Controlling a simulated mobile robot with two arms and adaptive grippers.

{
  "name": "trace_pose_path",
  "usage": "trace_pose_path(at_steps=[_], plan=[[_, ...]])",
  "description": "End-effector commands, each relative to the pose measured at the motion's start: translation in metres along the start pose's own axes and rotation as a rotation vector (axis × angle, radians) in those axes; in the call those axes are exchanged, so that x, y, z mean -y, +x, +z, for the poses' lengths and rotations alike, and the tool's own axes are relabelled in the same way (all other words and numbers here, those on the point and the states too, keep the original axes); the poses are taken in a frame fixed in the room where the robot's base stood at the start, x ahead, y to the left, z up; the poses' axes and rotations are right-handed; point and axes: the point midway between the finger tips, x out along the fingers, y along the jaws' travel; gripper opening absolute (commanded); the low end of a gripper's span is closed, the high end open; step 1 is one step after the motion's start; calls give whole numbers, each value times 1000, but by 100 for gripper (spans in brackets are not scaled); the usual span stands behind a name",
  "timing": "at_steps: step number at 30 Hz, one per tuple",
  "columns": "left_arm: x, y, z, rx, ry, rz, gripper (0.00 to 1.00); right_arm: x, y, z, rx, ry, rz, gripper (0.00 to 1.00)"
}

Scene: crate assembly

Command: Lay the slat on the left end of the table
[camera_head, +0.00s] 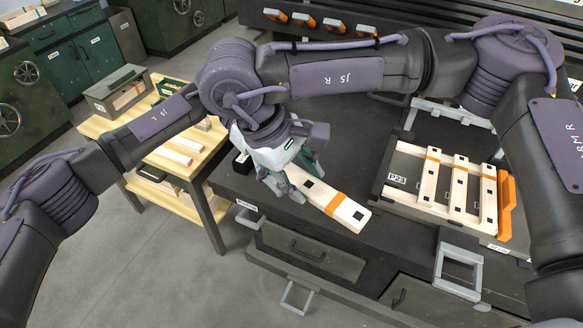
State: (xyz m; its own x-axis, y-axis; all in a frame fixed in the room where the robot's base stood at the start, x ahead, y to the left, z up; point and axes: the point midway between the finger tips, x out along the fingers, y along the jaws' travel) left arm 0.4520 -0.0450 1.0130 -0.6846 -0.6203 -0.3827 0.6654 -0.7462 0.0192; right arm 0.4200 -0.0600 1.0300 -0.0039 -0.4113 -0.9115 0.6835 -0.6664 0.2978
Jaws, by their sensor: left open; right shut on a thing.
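A pale wooden slat (347,211) with an orange band and dark square marks is in the middle of the head view, over the front left part of the dark table (385,262). My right gripper (288,186) is shut on the slat's far left end; that end is partly hidden by the fingers. The slat's near end points down and right, free of the gripper. I cannot tell whether the slat touches the table top. My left arm reaches in from the left, but its gripper is hidden behind the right wrist.
A small black block (242,163) sits at the table's left end. A light wooden bench (200,158) with slats stands farther left.

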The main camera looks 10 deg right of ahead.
Motion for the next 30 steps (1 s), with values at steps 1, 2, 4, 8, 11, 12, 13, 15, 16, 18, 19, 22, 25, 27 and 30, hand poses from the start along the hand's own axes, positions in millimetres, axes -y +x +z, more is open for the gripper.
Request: trace_pose_path(at_steps=[1, 2, 4, 8, 11, 12, 13, 15, 16, 18, 19, 22, 25, 27, 30], plan=[[0, 0, 0, 0, 0, 0, 71, 0, 0, 0, 0, 0, 0, 8], [0, 0, 0, 0, 0, 0, 71, 0, 0, 0, 0, 0, 0, 8], [0, 0, 0, 0, 0, 0, 71, 0, 0, 0, 0, 0, 0, 8], [0, 0, 0, 0, 0, 0, 51, 0, 0, 0, 0, 0, 0, 8], [0, 0, 0, 1, 0, 0, 34, 0, 0, 0, -1, 0, 0, 8], [0, 0, 0, 1, 0, 0, 28, 0, 0, 0, -1, 0, -1, 8], [0, 0, 0, 1, 0, 1, 22, 0, 0, 0, -1, 0, -1, 8], [0, 0, 0, 1, 1, 1, 11, 1, 0, 0, -2, -1, -2, 8], [-1, 0, 0, 1, 1, 1, 6, 1, 0, 0, -3, -2, -2, 8], [-1, 0, 1, 2, 2, 2, 6, 1, -1, -1, -4, -2, -3, 54], [-1, 0, 1, 2, 2, 2, 6, 1, -1, -1, -4, -2, -3, 59], [-1, 0, 1, 2, 2, 1, 6, 1, -1, -1, -5, -2, -2, 72], [0, 1, 1, 2, 2, -1, 6, 1, -1, -1, -4, -1, -1, 72], [0, 0, 1, 1, 1, -1, 6, 0, -1, -1, -3, -1, -1, 72], [0, 0, 0, 1, 1, 0, 6, 0, 0, 0, -2, 0, -1, 72]])
